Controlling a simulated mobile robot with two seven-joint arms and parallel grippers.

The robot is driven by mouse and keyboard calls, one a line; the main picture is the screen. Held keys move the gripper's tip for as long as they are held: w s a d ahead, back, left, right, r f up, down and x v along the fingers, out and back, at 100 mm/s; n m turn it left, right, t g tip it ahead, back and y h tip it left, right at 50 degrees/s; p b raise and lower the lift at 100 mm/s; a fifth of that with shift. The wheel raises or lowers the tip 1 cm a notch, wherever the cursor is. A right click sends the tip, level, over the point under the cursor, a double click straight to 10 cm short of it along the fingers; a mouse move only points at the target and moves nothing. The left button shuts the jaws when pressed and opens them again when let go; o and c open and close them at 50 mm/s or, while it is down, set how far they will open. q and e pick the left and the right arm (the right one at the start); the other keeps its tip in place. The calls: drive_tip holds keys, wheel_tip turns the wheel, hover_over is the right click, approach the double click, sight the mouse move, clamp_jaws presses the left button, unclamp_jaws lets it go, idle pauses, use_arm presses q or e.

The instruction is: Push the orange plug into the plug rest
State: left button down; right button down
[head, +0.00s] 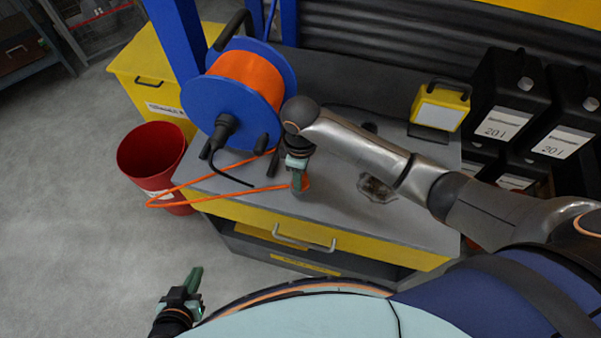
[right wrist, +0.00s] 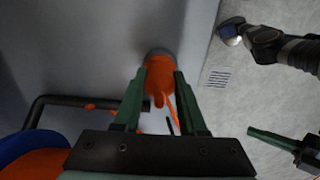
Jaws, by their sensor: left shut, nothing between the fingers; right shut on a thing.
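The orange plug (right wrist: 158,82) is held between the green fingers of my right gripper (right wrist: 158,100), with its far end against a grey round piece (right wrist: 160,53) that looks like the plug rest. I cannot tell how deep the plug sits in it. In the head view my right gripper (head: 298,178) points down at the bench top near its front edge, and only a bit of the orange plug (head: 306,183) shows beside it. The plug rest is mostly hidden there. My left gripper (head: 194,281) is shut and empty, low in front of the bench.
An orange cable (head: 215,196) loops from the blue reel (head: 226,102) past the bench edge, over the red bin (head: 150,155). A clear object (head: 376,187) lies on the bench (head: 335,215) under my right arm. A yellow lamp (head: 440,107) and black canisters (head: 508,95) stand at the right.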

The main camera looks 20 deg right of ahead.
drive_tip(key=shift+f, duration=0.1)
drive_tip(key=shift+c, duration=1.9)
unclamp_jaws()
drive_tip(key=shift+r, duration=4.5)
drive_tip(key=shift+s+f, duration=0.1)
